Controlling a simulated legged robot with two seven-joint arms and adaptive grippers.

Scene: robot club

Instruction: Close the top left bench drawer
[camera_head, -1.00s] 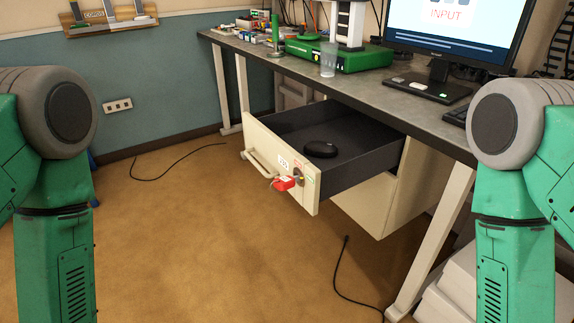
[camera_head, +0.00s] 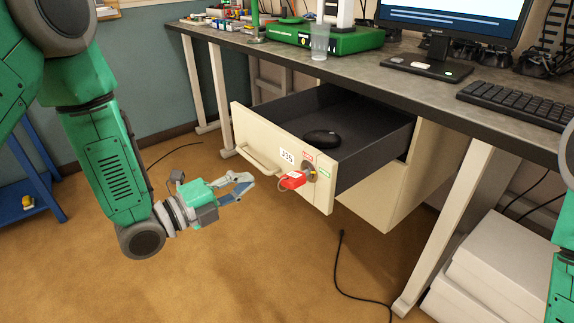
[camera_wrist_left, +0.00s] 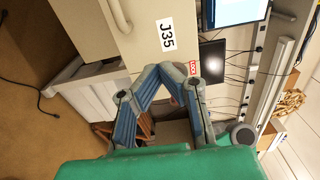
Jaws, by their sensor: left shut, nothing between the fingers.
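The cream bench drawer (camera_head: 270,157) is pulled out from under the bench. It has a bar handle (camera_head: 258,160) on its front, a "J35" label and a red tag (camera_head: 292,180) hanging at a lock. A black mouse-like object (camera_head: 321,138) lies inside. My left gripper (camera_head: 246,182) is shut and empty, in front of the drawer front and just below the handle; I see no clear contact. In the left wrist view my gripper's fingers (camera_wrist_left: 172,68) meet near the J35 label on the drawer front (camera_wrist_left: 150,22). My right gripper is out of view.
The bench top (camera_head: 390,85) carries a monitor, a keyboard (camera_head: 515,103), a clear cup (camera_head: 319,42) and a green device. A bench leg (camera_head: 450,225) and white boxes (camera_head: 500,255) stand at right. A black cable (camera_head: 345,270) lies on the floor.

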